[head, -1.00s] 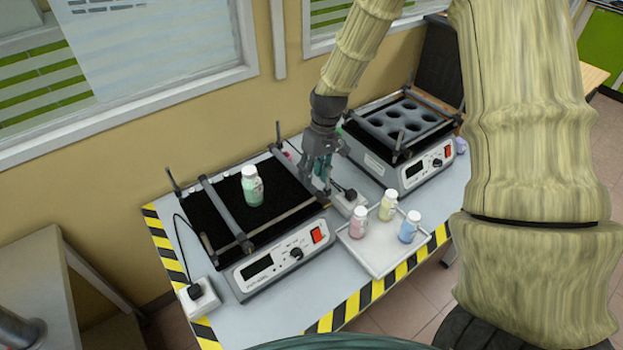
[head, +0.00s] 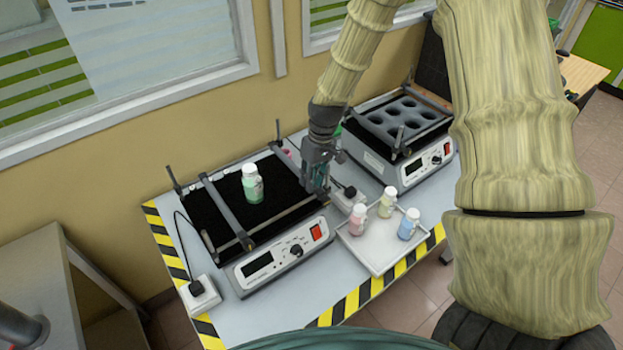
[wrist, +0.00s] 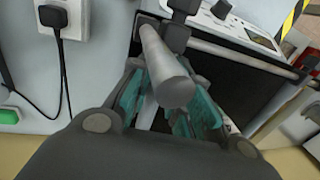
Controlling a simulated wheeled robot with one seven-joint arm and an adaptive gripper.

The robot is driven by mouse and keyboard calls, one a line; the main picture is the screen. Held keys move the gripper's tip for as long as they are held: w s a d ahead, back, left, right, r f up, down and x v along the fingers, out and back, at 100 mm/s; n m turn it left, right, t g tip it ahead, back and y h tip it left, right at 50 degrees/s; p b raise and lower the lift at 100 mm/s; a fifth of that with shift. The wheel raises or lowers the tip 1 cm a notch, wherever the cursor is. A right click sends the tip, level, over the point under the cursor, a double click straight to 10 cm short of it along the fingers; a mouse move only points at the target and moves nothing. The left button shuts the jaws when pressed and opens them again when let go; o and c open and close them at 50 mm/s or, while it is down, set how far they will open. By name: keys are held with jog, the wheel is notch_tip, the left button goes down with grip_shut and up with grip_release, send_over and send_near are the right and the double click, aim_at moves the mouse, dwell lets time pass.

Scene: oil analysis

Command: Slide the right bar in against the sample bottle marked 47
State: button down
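The sample bottle (head: 252,184), white-capped with green contents, stands upright on the black mat of the left shaker (head: 278,258); its number is not readable. The left bar (head: 224,208) lies across the mat on the bottle's left, apart from it. The right bar is at the mat's right end, largely hidden by my gripper (head: 316,180) in the head view. In the wrist view, a grey rod (wrist: 165,68) at that end stands between the teal fingers of my gripper (wrist: 168,105). The fingers look apart around it; contact is not clear.
A white tray (head: 375,254) with three small bottles stands right of the shaker's front. A power socket block (head: 346,201) with a plug sits close beside my gripper. A second shaker (head: 395,170) with a holed block stands behind right. Bare mat lies right of the sample bottle.

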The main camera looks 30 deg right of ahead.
jog(key=a, duration=0.5)
jog(key=s+a, duration=0.1)
jog(key=a, duration=0.4)
jog(key=s+a, duration=0.1)
jog(key=a, duration=0.5)
jog(key=shift+s, duration=0.1)
jog(key=c, duration=1.3)
grip_release()
jog(key=shift+r, duration=0.1)
jog(key=r, duration=0.4)
jog(key=d+r, duration=0.1)
jog(key=r, duration=0.2)
jog(key=d+r, duration=0.1)
jog(key=r, duration=0.3)
jog(key=shift+w+d+r, duration=0.2)
jog(key=shift+r, duration=0.1)
